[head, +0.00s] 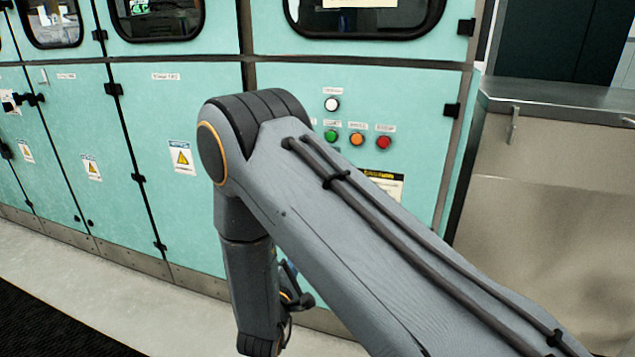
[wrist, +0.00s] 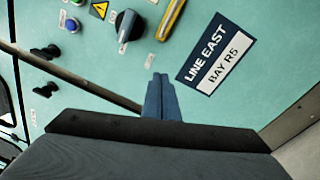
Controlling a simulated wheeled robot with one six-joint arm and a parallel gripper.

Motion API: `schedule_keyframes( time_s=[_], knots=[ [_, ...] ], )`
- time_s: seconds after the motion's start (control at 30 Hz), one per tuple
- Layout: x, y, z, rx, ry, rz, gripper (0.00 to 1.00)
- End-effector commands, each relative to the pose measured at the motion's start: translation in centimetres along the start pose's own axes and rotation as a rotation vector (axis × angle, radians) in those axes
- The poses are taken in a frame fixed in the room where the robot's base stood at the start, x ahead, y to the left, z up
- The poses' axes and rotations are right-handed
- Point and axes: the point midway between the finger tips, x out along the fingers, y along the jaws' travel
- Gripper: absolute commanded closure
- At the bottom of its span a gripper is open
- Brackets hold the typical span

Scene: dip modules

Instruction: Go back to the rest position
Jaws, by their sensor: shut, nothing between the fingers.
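My gripper (wrist: 160,80) shows in the wrist view as two narrow dark blue fingers closed together, with nothing between them. The fingers point toward a teal cabinet face (wrist: 226,112); I cannot tell the exact gap, and no contact shows. In the head view my grey arm reaches across the middle and bends down at the elbow. The gripper's tips are mostly hidden there behind the arm.
Teal cabinets (head: 172,110) stand behind my arm. Green (head: 330,136), orange (head: 357,139) and red (head: 383,142) buttons sit near it. The wrist view shows a rotary switch (wrist: 126,27), yellow-edged handle (wrist: 171,18) and "LINE EAST BAY R5" label (wrist: 216,55). A metal counter (head: 560,100) stands right.

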Motion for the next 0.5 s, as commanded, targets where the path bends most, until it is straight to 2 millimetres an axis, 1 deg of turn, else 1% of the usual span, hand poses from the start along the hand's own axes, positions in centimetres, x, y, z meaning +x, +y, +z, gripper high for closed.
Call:
schedule_keyframes(
  time_s=[0.07,0.2,0.27,0.4,0.5],
  knots=[
    [1.0,0.7,0.0,0.079,0.026,-0.049,1.0],
    [2.8,2.2,-0.3,0.303,0.11,-0.204,1.0],
    [3.3,2.9,-0.3,0.407,0.144,-0.283,1.0],
    [3.2,4.5,-0.1,0.623,0.207,-0.475,1.0],
    [2.4,5.8,0.7,0.756,0.233,-0.618,1.0]
  ],
)
